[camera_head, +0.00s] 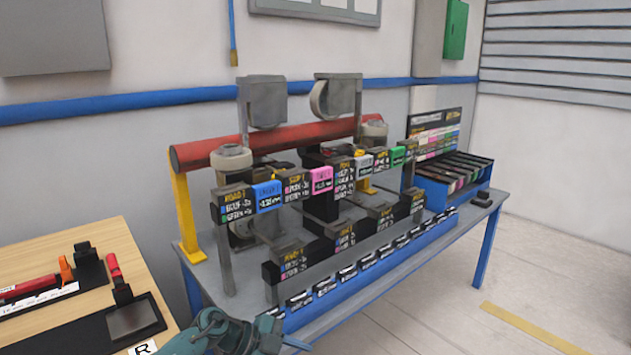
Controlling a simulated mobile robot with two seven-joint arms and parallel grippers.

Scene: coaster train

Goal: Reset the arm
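A teal arm of mine with its gripper (298,345) comes in at the bottom edge, left of centre, and I take it as my left one. It is at the near front edge of the grey table, low in front of the blue label strip. Only a slim pale tip shows, and the bottom edge cuts off the rest, so I cannot tell whether it is open or shut. No object shows in it. My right gripper is not in view.
The grey table (505,205) carries a red tube (300,133), a yellow post (186,215), dark label blocks and a blue bin (432,190). A wooden table (110,235) with red-handled tools stands left. Floor at right is clear.

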